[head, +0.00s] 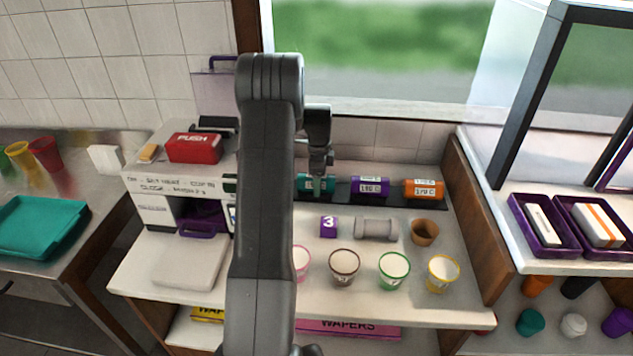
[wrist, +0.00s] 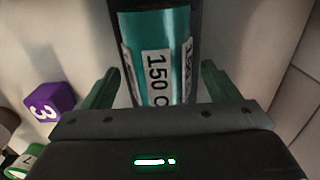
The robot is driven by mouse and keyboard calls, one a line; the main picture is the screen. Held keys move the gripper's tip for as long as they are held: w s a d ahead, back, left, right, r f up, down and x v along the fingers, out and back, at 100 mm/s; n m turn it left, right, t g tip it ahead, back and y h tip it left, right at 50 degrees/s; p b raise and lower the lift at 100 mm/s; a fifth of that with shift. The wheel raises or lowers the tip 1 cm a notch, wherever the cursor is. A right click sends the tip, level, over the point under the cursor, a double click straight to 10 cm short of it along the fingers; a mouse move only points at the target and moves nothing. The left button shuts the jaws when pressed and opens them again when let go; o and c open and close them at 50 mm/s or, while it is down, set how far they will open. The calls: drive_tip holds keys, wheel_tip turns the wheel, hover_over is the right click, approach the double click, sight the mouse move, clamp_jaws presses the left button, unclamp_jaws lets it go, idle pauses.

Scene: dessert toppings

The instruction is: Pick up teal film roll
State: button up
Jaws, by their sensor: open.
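The teal film roll (head: 314,184) lies on a dark rack at the back of the counter, left of a purple roll and an orange roll. In the wrist view the teal roll (wrist: 158,62) shows large, with a white label reading "150". My gripper (wrist: 157,88) is open, with one finger on each side of the roll in that view. I cannot tell whether the fingers touch it. In the head view my gripper (head: 317,172) is above and close to the roll, and my arm hides part of the counter to the left.
The purple roll (head: 370,187) and orange roll (head: 424,189) share the dark rack. A purple cube marked 3 (head: 328,227), a grey roller (head: 376,229) and several cups stand in front. A red "PUSH" box (head: 194,148) sits on the machine at left. The window wall is close behind.

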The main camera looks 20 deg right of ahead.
drive_tip(key=shift+c, duration=0.2)
drive_tip(key=shift+r, duration=0.1)
drive_tip(key=c, duration=1.2)
